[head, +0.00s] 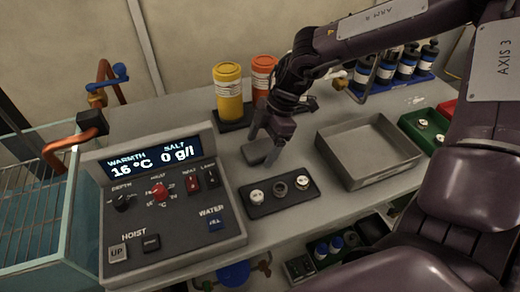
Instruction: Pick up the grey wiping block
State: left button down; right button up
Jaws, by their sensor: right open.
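The grey wiping block (256,152) lies on the bench behind the dark strip with round parts, to the right of the control panel's display. My right gripper (264,146) reaches down from the upper right and is open, with its fingers at the block. One finger hides part of the block, and I cannot tell whether the fingers touch it. My left gripper is not in view.
The control panel (165,232) stands left of the block, beside a glass tank (35,215). A dark strip (281,205) with round parts lies in front. A yellow jar (229,91) and an orange jar (262,72) stand behind. An empty grey tray (368,175) is at right.

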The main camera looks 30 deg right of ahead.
aim_at(263, 147)
jog(key=c, duration=1.1)
notch_tip(263, 147, up, 10)
jog(key=shift+r, duration=0.1)
jog(key=o, duration=0.5)
jog(key=c, duration=0.4)
jog(key=shift+o, duration=0.2)
